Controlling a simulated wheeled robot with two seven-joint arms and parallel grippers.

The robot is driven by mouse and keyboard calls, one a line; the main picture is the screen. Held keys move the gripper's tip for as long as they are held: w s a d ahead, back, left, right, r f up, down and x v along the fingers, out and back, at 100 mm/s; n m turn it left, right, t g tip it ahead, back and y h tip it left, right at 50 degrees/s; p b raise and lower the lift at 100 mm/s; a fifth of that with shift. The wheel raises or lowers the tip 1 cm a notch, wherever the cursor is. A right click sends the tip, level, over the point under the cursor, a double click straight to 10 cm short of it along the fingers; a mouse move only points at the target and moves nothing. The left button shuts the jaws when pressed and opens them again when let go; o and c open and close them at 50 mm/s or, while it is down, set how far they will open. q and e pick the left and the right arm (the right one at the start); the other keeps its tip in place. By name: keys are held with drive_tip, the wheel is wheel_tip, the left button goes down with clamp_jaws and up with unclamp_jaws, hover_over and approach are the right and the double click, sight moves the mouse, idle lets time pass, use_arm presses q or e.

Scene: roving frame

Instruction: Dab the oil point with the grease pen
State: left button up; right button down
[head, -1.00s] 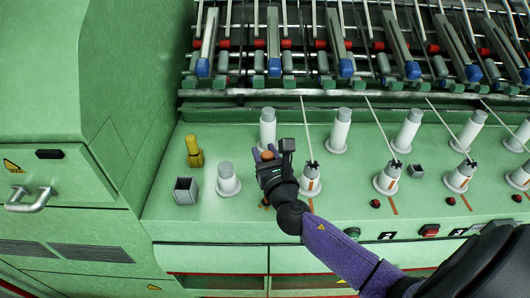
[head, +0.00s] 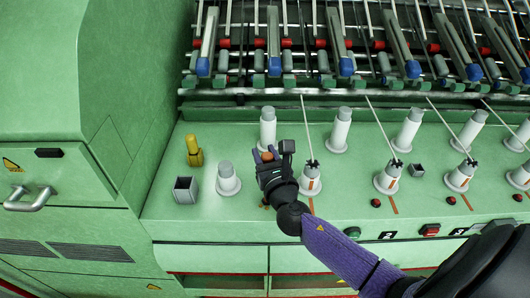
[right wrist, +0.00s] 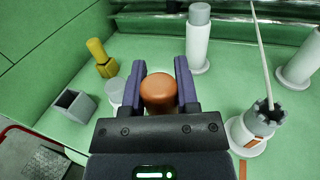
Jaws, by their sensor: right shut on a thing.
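My right gripper (head: 267,158) is above the green ledge, just left of a grey-white bobbin with a thread. In the right wrist view its purple fingers (right wrist: 160,88) are shut on an orange-brown, round-topped thing (right wrist: 158,92), which I take to be the grease pen. In the head view its orange top (head: 267,156) shows between the fingers; the gripper hides most of the rest. A yellow upright fitting (head: 193,150) stands on the ledge to the left. I cannot tell for sure which thing is the oil point. My left gripper is not in view.
An open grey square cup (head: 185,190) and a short white bobbin (head: 228,179) stand left of the gripper. A tall white bobbin (head: 268,128) stands behind it. More bobbins with threads stand to the right. The ledge (head: 160,208) is bare at front left.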

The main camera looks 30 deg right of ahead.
idle(0.5)
drive_tip(key=shift+f, duration=0.2)
idle(0.3)
drive_tip(key=shift+r, duration=0.15)
wheel_tip(320, 180, up, 3)
drive_tip(key=p, duration=0.3)
drive_tip(key=shift+r+p, duration=0.2)
drive_tip(key=shift+p, duration=0.15)
drive_tip(key=shift+f, duration=0.1)
